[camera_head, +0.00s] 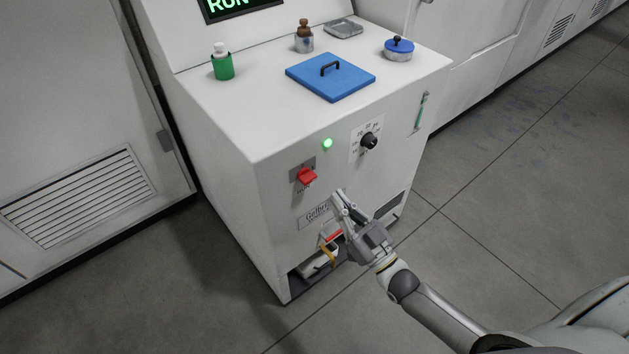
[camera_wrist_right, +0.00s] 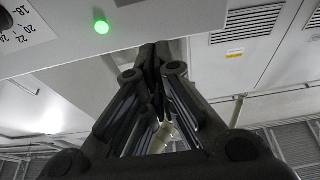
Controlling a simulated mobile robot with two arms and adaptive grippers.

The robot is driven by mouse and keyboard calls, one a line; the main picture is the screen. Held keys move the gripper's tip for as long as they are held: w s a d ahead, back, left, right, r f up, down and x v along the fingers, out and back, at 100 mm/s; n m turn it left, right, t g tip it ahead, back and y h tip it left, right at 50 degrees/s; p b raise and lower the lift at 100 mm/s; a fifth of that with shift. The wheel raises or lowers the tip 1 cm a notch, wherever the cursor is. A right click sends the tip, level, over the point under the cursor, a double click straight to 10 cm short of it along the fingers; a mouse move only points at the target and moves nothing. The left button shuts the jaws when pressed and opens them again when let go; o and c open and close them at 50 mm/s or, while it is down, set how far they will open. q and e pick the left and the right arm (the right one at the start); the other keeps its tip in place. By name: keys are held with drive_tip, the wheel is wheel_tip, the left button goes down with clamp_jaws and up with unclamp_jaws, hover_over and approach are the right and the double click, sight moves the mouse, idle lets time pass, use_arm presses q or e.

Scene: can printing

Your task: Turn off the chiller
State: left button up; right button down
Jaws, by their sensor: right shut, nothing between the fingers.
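The chiller (camera_head: 270,205) is a white cabinet with a sloped display (camera_head: 240,6) reading "RUN" in green. Its front has a red switch (camera_head: 307,177), a lit green lamp (camera_head: 327,143) and a black dial (camera_head: 369,141) on a numbered scale. The lamp (camera_wrist_right: 101,27) also shows lit in the right wrist view. My right gripper (camera_head: 339,196) is shut and empty, in front of the panel, below and right of the red switch. In the right wrist view its fingers (camera_wrist_right: 155,52) meet near the panel; contact cannot be told. My left gripper is out of view.
On the chiller's top are a blue lid (camera_head: 331,82), a green bottle (camera_head: 222,63), a brown-topped bottle (camera_head: 304,38), a metal tray (camera_head: 343,28) and a blue round cap (camera_head: 398,51). The grey floor (camera_head: 490,215) at the right is clear.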

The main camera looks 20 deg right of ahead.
wheel_tip(320, 180, up, 3)
drive_tip(key=b, duration=0.1)
hover_over(312, 181)
drive_tip(key=s, duration=0.2)
drive_tip(key=shift+a+r, duration=0.15)
drive_tip(key=shift+a, duration=0.15)
drive_tip(key=f+b, duration=0.2)
drive_tip(key=shift+s+f, duration=0.2)
drive_tip(key=shift+f, duration=0.2)
drive_tip(key=shift+f+b, duration=0.65)
drive_tip(key=shift+b, duration=0.2)
drive_tip(key=shift+a+n, duration=0.1)
drive_tip(key=shift+n, duration=0.2)
